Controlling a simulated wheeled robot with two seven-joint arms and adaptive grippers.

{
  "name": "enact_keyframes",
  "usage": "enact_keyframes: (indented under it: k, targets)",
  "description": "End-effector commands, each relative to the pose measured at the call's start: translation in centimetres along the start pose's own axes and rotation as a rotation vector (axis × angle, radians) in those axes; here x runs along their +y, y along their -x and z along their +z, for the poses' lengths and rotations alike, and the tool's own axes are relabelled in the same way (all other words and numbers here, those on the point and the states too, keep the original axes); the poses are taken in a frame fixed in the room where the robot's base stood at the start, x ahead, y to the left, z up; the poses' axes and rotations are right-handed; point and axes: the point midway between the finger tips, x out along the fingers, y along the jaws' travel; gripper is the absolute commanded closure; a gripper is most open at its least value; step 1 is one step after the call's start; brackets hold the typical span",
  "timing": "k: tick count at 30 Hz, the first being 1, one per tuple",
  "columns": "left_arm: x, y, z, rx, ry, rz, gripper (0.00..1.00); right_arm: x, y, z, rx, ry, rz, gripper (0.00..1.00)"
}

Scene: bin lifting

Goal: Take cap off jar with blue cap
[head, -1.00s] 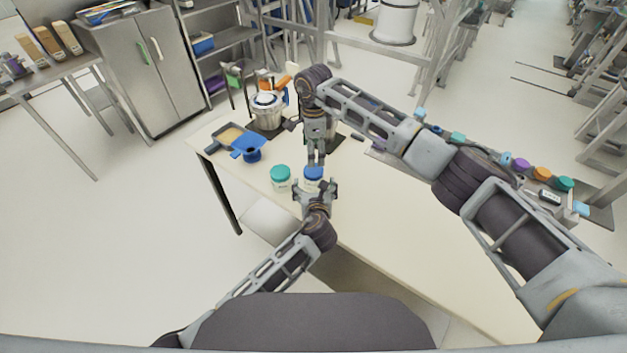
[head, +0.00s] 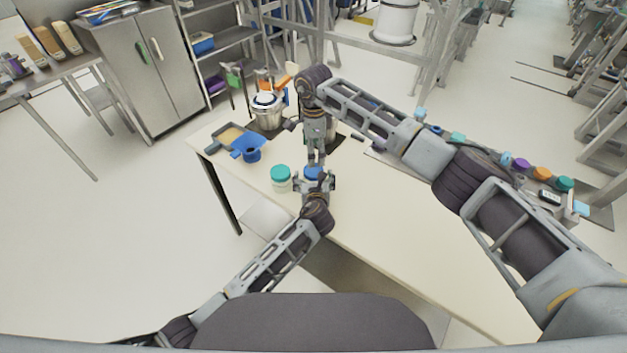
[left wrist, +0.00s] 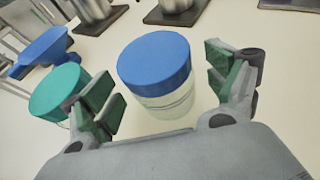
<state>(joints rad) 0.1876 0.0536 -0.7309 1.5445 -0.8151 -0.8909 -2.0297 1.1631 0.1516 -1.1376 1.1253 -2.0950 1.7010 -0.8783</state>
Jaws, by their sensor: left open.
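The jar with the blue cap (head: 313,172) stands upright near the table's left edge, with its cap on. In the left wrist view its blue cap (left wrist: 155,64) and clear body (left wrist: 165,105) sit between the spread fingers of my left gripper (left wrist: 172,95). The left gripper (head: 315,182) is open around the jar, with gaps visible on both sides. My right gripper (head: 316,155) points down just above and behind the blue cap; whether its fingers are open or shut is too small to tell.
A jar with a teal cap (head: 281,178) stands close left of the blue-capped jar, also in the left wrist view (left wrist: 58,92). A blue funnel-like item (head: 250,148) and a metal pot (head: 267,110) stand farther back.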

Motion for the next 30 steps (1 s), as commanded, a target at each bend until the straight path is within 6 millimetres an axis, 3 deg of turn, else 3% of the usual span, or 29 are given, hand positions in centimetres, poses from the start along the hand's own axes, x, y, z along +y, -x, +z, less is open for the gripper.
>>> enact_keyframes:
  k: [2, 17, 18, 23, 30]
  targets:
    - [0.00, 0.01, 0.00, 0.000, 0.000, 0.000, 0.16, 0.00, 0.00, 0.01, 0.000, 0.000, 0.000, 0.22]
    - [0.01, 0.02, -0.02, 0.000, -0.001, 0.000, 0.80, 0.00, 0.00, 0.00, 0.000, 0.000, 0.000, 0.22]
    - [0.01, 0.02, -0.02, 0.000, -0.001, 0.000, 0.34, 0.00, 0.00, 0.00, 0.000, 0.000, 0.000, 0.22]
    - [0.02, 0.02, -0.02, 0.000, -0.001, 0.000, 0.13, 0.00, 0.00, 0.00, 0.000, 0.000, 0.000, 0.22]
    - [0.01, 0.02, -0.02, 0.000, -0.001, 0.000, 0.12, 0.00, 0.00, 0.00, 0.000, 0.000, 0.000, 0.22]
